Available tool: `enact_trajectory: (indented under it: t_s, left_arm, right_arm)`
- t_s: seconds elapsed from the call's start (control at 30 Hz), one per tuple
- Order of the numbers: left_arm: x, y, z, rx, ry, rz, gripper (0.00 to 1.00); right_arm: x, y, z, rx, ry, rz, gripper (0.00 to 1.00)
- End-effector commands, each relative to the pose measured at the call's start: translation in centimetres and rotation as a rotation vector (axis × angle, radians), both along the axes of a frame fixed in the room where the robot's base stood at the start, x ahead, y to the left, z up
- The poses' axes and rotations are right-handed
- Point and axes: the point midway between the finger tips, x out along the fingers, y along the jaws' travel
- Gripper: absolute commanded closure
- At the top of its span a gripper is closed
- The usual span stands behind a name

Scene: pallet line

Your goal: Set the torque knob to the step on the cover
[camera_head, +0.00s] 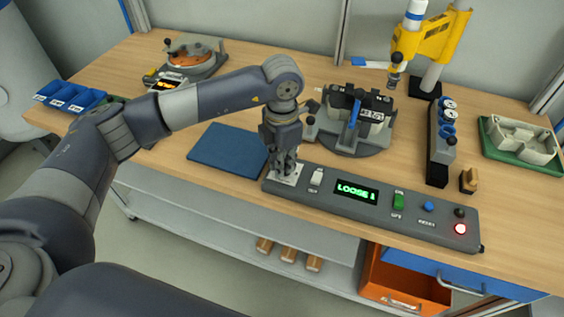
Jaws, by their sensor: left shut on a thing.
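A grey control panel (412,222) lies along the table's front edge. Its display (356,191) shows green text that looks like "LOOSE 1". My left gripper (285,168) points down over the white dial plate (292,179) at the panel's left end. It is shut on what seems to be the torque knob, which the fingers mostly hide; its pointer setting cannot be read. A pale cast part, perhaps the cover (522,138), lies in a green tray (520,162) at the right; no step mark on it is readable. My right gripper is out of view.
The panel also has a white switch (317,177), a green rocker (398,200), a blue button (428,207) and a lit red lamp (460,229). A blue mat (228,150), a clamping fixture (352,130) and a yellow tool stand (425,40) are behind. Blue bins (70,97) stand left.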

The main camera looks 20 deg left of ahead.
Motion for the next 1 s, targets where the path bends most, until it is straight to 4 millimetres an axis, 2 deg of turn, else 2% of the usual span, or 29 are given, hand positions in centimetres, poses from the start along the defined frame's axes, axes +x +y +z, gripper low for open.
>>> enact_trajectory:
  t_s: [0.13, 0.17, 0.2, 0.23, 0.27, 0.67, 0.77, 1.0]
  left_arm:
    - [0.1, 0.0, 0.1, -0.001, -0.003, 0.002, 1.00]
    - [0.1, 0.0, 0.1, -0.001, -0.003, 0.002, 0.86]
    - [0.1, 0.0, 0.1, -0.001, -0.003, 0.002, 0.77]
    - [0.1, 0.0, 0.1, -0.001, -0.002, 0.002, 0.70]
    - [0.1, 0.0, 0.1, -0.001, -0.002, 0.002, 0.68]
    - [0.1, 0.0, 0.6, -0.001, -0.002, 0.002, 0.68]
    - [0.2, 0.0, 1.9, -0.002, -0.006, 0.002, 0.68]
    - [0.2, 0.0, 7.0, -0.002, -0.006, 0.002, 0.68]
  right_arm:
    - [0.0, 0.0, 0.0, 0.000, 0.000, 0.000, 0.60]
    - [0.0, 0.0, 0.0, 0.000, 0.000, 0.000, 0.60]
    - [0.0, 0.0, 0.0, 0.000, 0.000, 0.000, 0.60]
    - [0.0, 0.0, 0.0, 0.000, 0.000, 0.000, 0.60]
    - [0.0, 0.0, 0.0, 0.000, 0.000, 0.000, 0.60]
    - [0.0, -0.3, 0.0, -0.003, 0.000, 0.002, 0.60]
    - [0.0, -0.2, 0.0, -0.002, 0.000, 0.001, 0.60]
    - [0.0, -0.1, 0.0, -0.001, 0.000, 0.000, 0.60]
